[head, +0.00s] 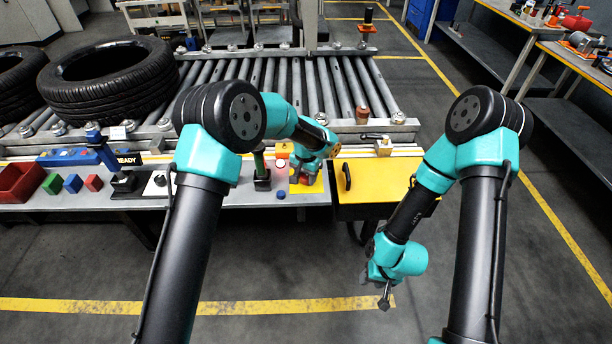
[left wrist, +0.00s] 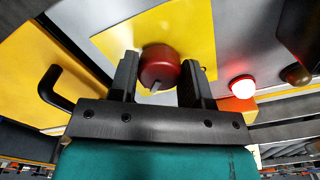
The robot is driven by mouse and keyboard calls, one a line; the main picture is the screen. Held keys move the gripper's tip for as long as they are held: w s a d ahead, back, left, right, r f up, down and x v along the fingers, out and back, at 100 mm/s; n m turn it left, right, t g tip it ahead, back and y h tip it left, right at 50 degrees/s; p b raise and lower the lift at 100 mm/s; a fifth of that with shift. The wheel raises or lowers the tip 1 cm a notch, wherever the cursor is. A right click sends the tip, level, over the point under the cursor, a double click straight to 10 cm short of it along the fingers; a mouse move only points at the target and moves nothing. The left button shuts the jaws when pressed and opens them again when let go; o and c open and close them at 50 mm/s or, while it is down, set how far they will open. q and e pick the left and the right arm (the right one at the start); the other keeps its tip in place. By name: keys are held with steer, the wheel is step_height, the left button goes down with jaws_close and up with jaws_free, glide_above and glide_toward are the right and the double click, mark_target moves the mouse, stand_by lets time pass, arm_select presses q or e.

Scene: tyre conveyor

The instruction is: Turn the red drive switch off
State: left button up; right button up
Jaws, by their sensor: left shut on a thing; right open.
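The red drive switch (left wrist: 160,67) is a round red knob on a yellow plate (left wrist: 195,32) in the left wrist view. My left gripper (left wrist: 157,72) has one finger on each side of the knob and is shut on it. In the head view, my left gripper (head: 303,178) is at the yellow plate on the bench, and my arm largely hides the switch there. My right gripper (head: 384,297) is open and empty, hanging over the floor in front of the yellow cabinet.
A lit white-and-red button (left wrist: 242,87) sits to the right of the switch. A black handle (left wrist: 55,88) is on the yellow cabinet (head: 375,188). Behind is the roller conveyor (head: 335,85) with a tyre (head: 108,80). Coloured blocks and a red bin (head: 20,182) stand left.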

arm_select(q)
steer(key=shift+n, duration=0.3)
steer(key=n, duration=0.8)
steer(key=shift+n, duration=0.4)
steer(key=n, duration=0.4)
steer(key=shift+d, duration=0.1)
steer(key=shift+n, duration=2.2)
steer(key=o, duration=0.9)
steer(key=shift+r, duration=0.15)
